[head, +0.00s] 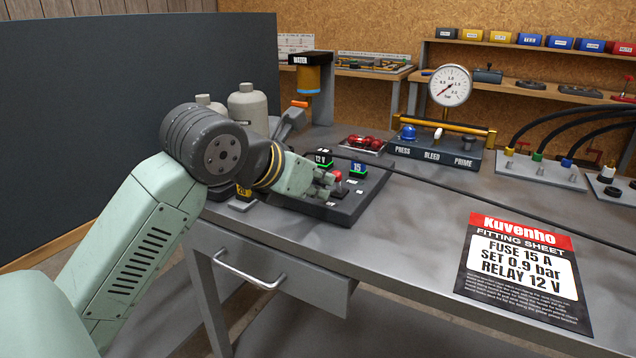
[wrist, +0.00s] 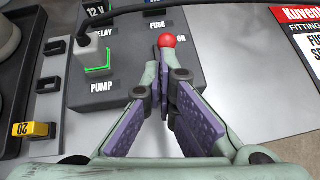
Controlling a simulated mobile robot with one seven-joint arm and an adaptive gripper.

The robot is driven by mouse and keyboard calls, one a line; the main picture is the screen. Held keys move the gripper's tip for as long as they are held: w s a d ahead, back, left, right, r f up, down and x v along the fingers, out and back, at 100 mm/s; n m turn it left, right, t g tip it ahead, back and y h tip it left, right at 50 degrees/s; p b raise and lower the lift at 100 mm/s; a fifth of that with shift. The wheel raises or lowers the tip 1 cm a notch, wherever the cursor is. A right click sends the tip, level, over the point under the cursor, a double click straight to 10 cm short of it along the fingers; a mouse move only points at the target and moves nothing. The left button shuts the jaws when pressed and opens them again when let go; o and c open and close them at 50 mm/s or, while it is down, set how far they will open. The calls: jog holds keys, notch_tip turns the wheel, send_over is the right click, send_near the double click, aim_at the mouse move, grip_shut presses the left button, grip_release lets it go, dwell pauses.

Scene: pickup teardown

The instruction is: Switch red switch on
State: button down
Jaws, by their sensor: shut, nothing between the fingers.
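In the head view the red knob (head: 338,175) sits on the same panel (head: 347,209), partly hidden by my gripper. My gripper (head: 325,186) is shut and empty, low over the panel. In the wrist view its fingertips (wrist: 161,66) with purple pads are just short of the knob and in line with it. I cannot tell whether they touch it. The lever's stem is hidden behind the fingertips.
A black cable (head: 420,178) runs across the bench. A fitting sheet (head: 520,265) lies at right, and a gauge unit (head: 440,150) stands behind. The bench front right of the panel is clear.

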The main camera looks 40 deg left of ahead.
jog(key=r+g+p, duration=0.1)
jog(key=w+r+g+p, duration=0.1)
jog(key=g+p, duration=0.1)
jog(key=shift+w+a+h, duration=0.15)
jog(key=shift+h, duration=0.15)
jog(key=shift+w+a+r+g+p, duration=0.2)
jog(key=shift+w+g+p, duration=0.4)
jog(key=shift+g+p, duration=0.5)
jog(key=shift+w, duration=0.3)
jog(key=shift+r, duration=0.1)
jog(key=shift+r+p, duration=0.35)
jog(key=shift+r, duration=0.35)
